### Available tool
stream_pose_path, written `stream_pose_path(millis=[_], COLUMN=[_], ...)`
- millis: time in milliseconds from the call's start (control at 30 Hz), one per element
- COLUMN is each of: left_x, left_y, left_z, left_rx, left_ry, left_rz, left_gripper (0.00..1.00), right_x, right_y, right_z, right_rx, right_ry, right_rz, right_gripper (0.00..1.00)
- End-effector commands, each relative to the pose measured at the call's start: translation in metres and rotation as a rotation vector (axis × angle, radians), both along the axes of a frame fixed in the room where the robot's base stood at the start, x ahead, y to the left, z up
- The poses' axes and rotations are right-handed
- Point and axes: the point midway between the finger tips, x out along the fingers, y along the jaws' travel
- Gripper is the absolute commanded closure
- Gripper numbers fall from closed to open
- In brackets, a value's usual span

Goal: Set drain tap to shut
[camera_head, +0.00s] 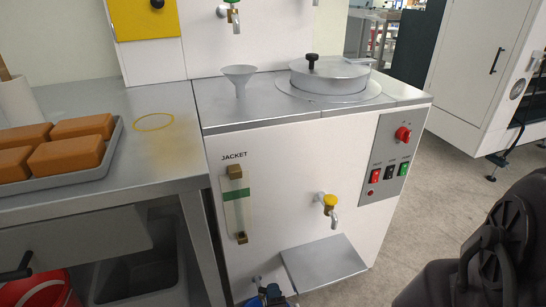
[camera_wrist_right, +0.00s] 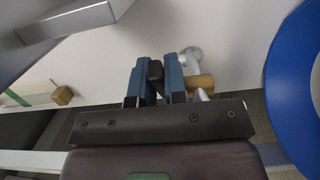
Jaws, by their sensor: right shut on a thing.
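The drain tap sits low on the white machine front, left of the metal shelf. In the right wrist view its brass body (camera_wrist_right: 201,82) joins a grey round fitting (camera_wrist_right: 191,56) on the panel. My right gripper (camera_wrist_right: 155,82) has its blue fingers on either side of the tap's black lever (camera_wrist_right: 155,71) and is shut on it. In the head view my right gripper (camera_head: 270,294) shows only partly at the bottom edge and hides most of the tap. I cannot tell the tap's setting. My left gripper is not in view.
The metal shelf (camera_head: 324,263) projects close beside the drain tap. Above it is a yellow-handled tap (camera_head: 330,203). The jacket gauge (camera_head: 237,208) is on the panel's left. A large blue round object (camera_wrist_right: 298,85) is close at the right in the wrist view.

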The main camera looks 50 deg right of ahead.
Motion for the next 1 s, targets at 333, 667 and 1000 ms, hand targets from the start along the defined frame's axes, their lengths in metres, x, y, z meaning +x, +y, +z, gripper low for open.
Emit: stream_pose_path(millis=[333, 667, 1000], left_x=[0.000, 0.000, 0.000], left_y=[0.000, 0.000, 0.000], left_z=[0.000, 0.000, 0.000], left_rx=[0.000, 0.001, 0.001], left_ry=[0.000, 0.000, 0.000], left_rz=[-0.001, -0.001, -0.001], left_gripper=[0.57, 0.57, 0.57], right_x=[0.006, 0.012, 0.014], right_y=[-0.010, -0.014, -0.016], right_z=[0.001, 0.001, 0.000], right_rx=[-0.006, -0.004, -0.002], right_ry=[0.002, 0.001, 0.000], right_rz=[0.264, 0.471, 0.555], right_gripper=[1.00, 1.00, 1.00])
